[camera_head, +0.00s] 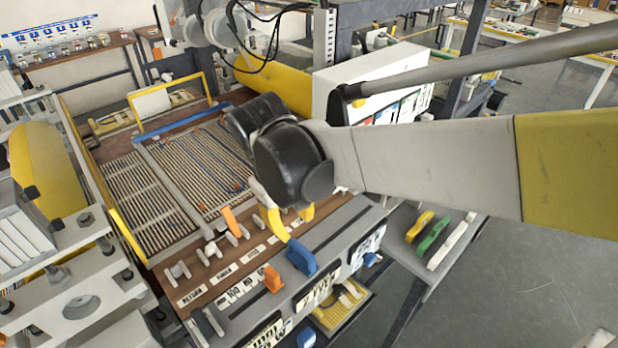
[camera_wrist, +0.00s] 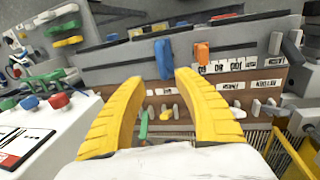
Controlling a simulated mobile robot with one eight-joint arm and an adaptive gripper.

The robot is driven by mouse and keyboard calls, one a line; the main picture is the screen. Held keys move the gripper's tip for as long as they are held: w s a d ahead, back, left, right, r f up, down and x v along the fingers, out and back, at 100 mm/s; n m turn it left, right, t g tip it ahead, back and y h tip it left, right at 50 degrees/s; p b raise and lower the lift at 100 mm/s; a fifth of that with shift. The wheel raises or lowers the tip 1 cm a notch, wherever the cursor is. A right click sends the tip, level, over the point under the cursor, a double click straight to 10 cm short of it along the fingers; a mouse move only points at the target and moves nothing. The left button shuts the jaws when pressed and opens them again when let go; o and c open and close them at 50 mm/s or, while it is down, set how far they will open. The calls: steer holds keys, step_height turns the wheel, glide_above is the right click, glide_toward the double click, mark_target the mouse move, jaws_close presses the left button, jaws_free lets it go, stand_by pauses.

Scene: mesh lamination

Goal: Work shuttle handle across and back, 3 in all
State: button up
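My gripper (camera_head: 294,228) is over the control panel, pointing down at it; its yellow fingers are spread and empty in the wrist view (camera_wrist: 160,76). A blue handle (camera_head: 300,257) stands on the panel just below the fingertips; in the wrist view this blue handle (camera_wrist: 162,58) shows beyond the gap between the fingers. An orange handle (camera_head: 272,278) stands beside it and also shows in the wrist view (camera_wrist: 202,54). Another orange lever (camera_head: 230,218) stands farther back, left of my gripper. I cannot tell which of these is the shuttle handle; no label naming it is readable.
A brown bed with slatted mesh (camera_head: 150,200) lies behind the panel, with a yellow upright frame (camera_head: 170,90) at its far side. Small white levers (camera_head: 178,271) line the panel's left part. Yellow, green and white bars (camera_head: 433,236) lie on a ledge at right.

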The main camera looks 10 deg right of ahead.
mark_target(301, 248)
steer(key=f, duration=0.3)
steer(key=d+f+b, duration=0.1)
steer(key=f, duration=0.3)
steer(key=w+f+b, duration=0.1)
steer(key=f, duration=0.2)
steer(key=shift+d+f, duration=0.15)
steer(key=shift+d, duration=0.1)
jaws_close()
